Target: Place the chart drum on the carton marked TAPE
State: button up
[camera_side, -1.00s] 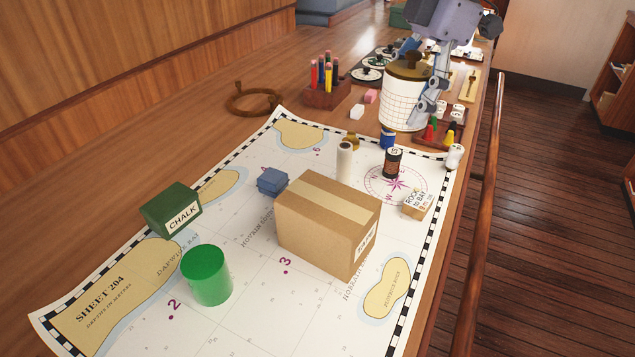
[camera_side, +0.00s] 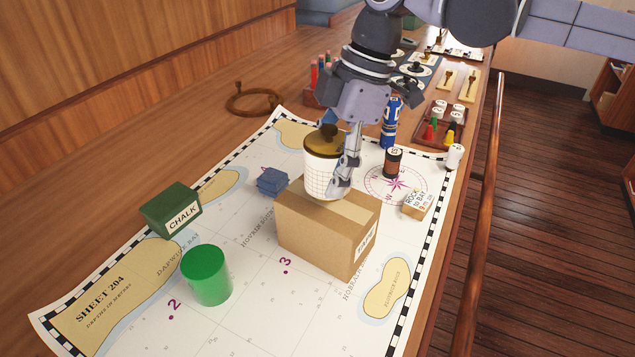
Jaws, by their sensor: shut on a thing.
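The chart drum (camera_side: 318,178), a white gridded cylinder with a brown lid and a dark knob, is upright in my gripper (camera_side: 337,170). One finger shows along its right side; the other is mostly hidden. The carton marked TAPE (camera_side: 318,236) is a brown cardboard box on the chart, its label on the right-hand face. The drum is over the rear part of the carton's top, its lower end seen against that top. I cannot tell whether it touches the carton or hangs just above it.
A green CHALK box (camera_side: 170,210), a green cylinder (camera_side: 207,276) and a small blue block (camera_side: 272,181) lie left of the carton. Behind and right are a dark spool (camera_side: 393,163), a blue bottle (camera_side: 390,130) and a small labelled box (camera_side: 416,204). The chart's front is open.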

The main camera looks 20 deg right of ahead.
jog(key=shift+f, duration=1.25)
jog(key=shift+f, duration=0.1)
jog(key=o, duration=1.3)
